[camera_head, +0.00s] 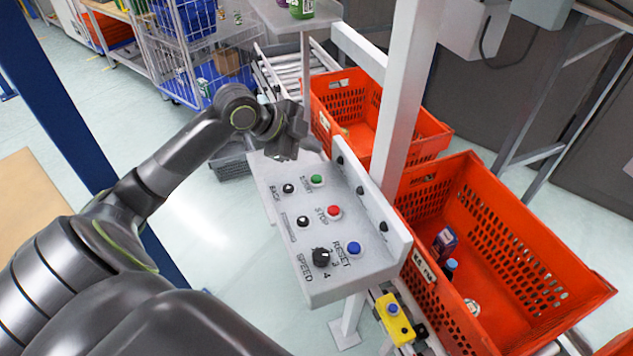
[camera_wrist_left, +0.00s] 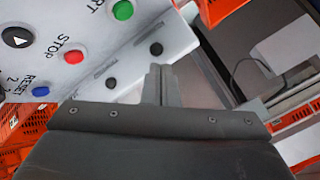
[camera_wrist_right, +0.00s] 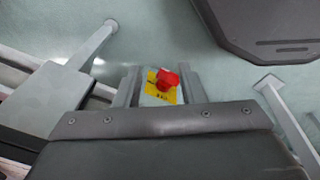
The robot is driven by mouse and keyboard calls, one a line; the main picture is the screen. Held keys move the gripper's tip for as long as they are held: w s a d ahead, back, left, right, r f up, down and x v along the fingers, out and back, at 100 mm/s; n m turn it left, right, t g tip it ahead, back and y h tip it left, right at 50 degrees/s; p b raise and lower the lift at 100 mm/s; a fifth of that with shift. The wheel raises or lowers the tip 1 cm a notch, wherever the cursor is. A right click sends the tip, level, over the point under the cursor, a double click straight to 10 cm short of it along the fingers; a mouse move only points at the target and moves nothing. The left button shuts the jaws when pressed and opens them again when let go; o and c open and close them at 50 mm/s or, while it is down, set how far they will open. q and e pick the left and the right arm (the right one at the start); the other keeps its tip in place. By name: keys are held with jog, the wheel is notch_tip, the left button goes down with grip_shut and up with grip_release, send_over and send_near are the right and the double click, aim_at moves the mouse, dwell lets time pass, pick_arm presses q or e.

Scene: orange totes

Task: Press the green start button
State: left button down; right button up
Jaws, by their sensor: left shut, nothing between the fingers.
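The green start button (camera_head: 317,180) is on the sloped top of a white control panel (camera_head: 340,288), near its far end. It also shows at the top of the left wrist view (camera_wrist_left: 123,10). My left gripper (camera_head: 308,146) is shut and empty, above the panel's far end and apart from the green button. In the left wrist view, its closed fingertips (camera_wrist_left: 160,72) point past the panel's edge, to the right of and below the green button.
A red stop button (camera_head: 334,211), a blue reset button (camera_head: 354,249) and a black speed knob (camera_head: 320,257) share the panel. An orange tote (camera_head: 540,220) stands right of it. A white post (camera_head: 407,100) rises behind.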

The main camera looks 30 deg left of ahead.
pick_arm(q)
jog(key=b, duration=0.4)
send_over(312, 179)
notch_tip(312, 179, down, 5)
jog(key=shift+f, duration=0.7)
dwell(1.0)
jog(key=shift+f+b, duration=0.35)
jog(key=shift+f, duration=0.05)
jog(key=shift+f, duration=0.45)
dwell(0.7)
jog(key=shift+r, duration=0.1)
jog(key=shift+r+p, duration=0.65)
jog(key=shift+r, duration=0.15)
